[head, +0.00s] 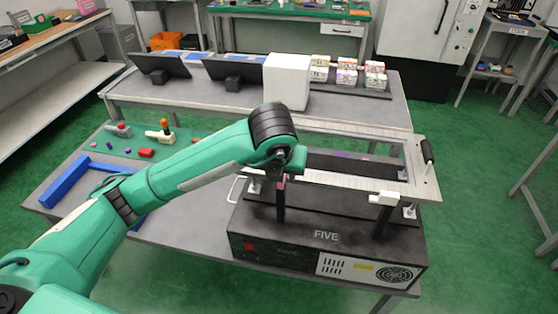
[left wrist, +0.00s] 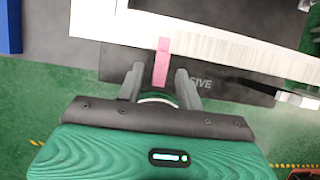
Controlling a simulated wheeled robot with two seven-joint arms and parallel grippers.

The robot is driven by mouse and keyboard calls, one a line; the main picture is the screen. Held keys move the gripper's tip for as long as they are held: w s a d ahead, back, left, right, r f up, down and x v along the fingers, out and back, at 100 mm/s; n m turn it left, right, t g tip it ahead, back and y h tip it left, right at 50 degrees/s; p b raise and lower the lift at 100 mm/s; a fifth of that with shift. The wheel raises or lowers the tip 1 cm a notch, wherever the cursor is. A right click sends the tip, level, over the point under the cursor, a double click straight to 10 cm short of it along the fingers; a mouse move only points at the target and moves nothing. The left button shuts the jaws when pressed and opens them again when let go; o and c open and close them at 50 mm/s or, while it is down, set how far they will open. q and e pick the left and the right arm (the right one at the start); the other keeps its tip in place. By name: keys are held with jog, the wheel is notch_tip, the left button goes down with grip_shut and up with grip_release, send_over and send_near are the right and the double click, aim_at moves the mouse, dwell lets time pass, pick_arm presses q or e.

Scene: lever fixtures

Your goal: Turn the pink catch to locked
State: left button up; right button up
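The pink catch (left wrist: 162,60) is a short narrow bar in the left wrist view, standing out below the pale frame's edge. In the head view only a small pinkish bit of the catch (head: 282,183) shows under my wrist; the rest is hidden. My left gripper (left wrist: 160,74) is open, with one finger on each side of the catch's lower end. Gaps show between the fingers and the catch. The fingers are mostly hidden in the head view. My right gripper is in neither view.
A pale metal frame (head: 335,180) with a black handle (head: 427,152) stands over a dark box (head: 285,243) marked FIVE. A white catch (head: 383,198) sits at the frame's front right. A blue bar (head: 64,182) and a green mat (head: 118,138) with small parts lie left.

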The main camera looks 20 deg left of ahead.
pick_arm(q)
jog(key=v, duration=1.3)
jog(key=shift+p, duration=0.4)
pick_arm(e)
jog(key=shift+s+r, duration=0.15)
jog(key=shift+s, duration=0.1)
pick_arm(q)
jog(key=shift+f, duration=0.1)
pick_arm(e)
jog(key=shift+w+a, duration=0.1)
